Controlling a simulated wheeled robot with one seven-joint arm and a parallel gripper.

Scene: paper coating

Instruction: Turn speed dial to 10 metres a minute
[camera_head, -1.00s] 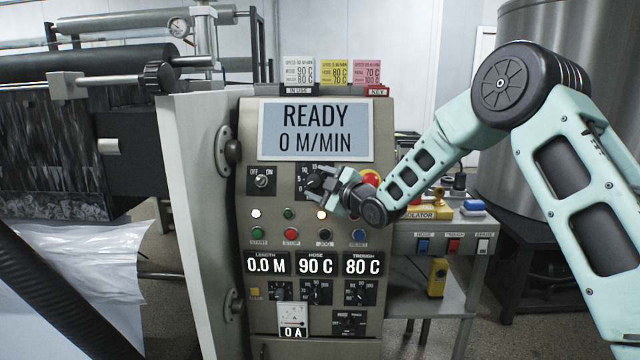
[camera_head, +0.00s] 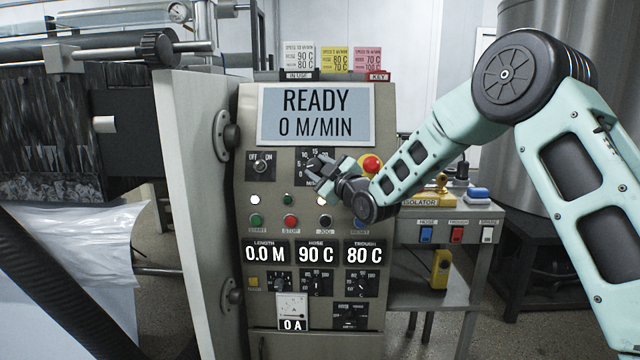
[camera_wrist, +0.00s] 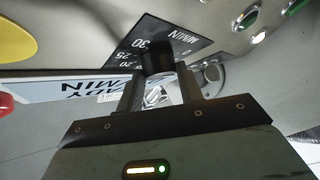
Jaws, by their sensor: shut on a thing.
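The speed dial's black scale plate (camera_head: 310,156) is on the upper middle of the control panel (camera_head: 246,215), below the display. My gripper (camera_head: 316,172) is at the plate and shut on the dial's dark knob. In the wrist view my gripper (camera_wrist: 160,85) has a finger on each side of the black knob (camera_wrist: 157,58). The plate there (camera_wrist: 180,42) shows 20, 25, 30 and M/MIN upside down. The knob's pointer is hidden, so I cannot tell its setting. The display (camera_head: 316,115) reads READY and 0 M/MIN.
A red stop button (camera_head: 371,164) on yellow is just right of my gripper. An OFF/ON switch (camera_head: 261,166) is to the left. Lit lamps and buttons, such as the green start button (camera_head: 257,221), sit below. Three recipe cards (camera_head: 335,60) stand on top.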

